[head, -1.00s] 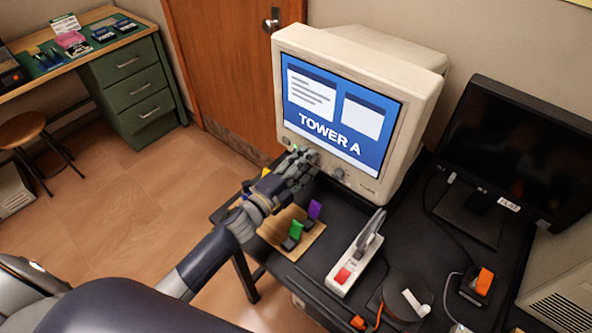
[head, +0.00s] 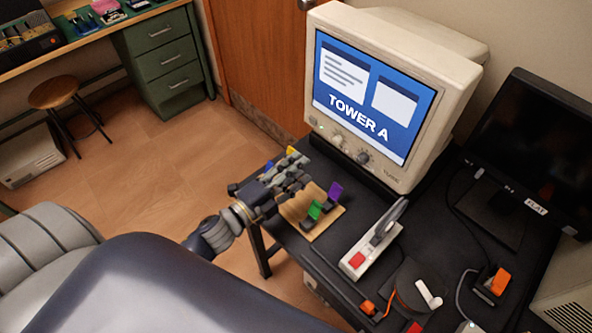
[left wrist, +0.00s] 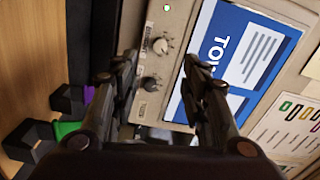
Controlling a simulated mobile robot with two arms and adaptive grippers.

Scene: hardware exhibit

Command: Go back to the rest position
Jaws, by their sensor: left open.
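My left gripper (head: 297,168) is open and empty. In the head view it hovers over the near left edge of the black table, in front of the beige CRT monitor (head: 324,128) and apart from it. The monitor's screen reads "TOWER A". In the left wrist view the open fingers (left wrist: 160,62) point towards the monitor's knob panel (left wrist: 163,35), with nothing between them. The gripper partly hides a wooden board (head: 327,222) carrying a green switch (head: 314,211) and a purple switch (head: 335,191). My right gripper is not in view.
A white device with a red switch (head: 356,260) stands right of the board. A dark flat monitor (head: 530,150) is at the right. Cables and an orange switch (head: 500,281) lie nearby. A stool (head: 55,92) and green drawers (head: 160,60) stand at the left, with clear floor between.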

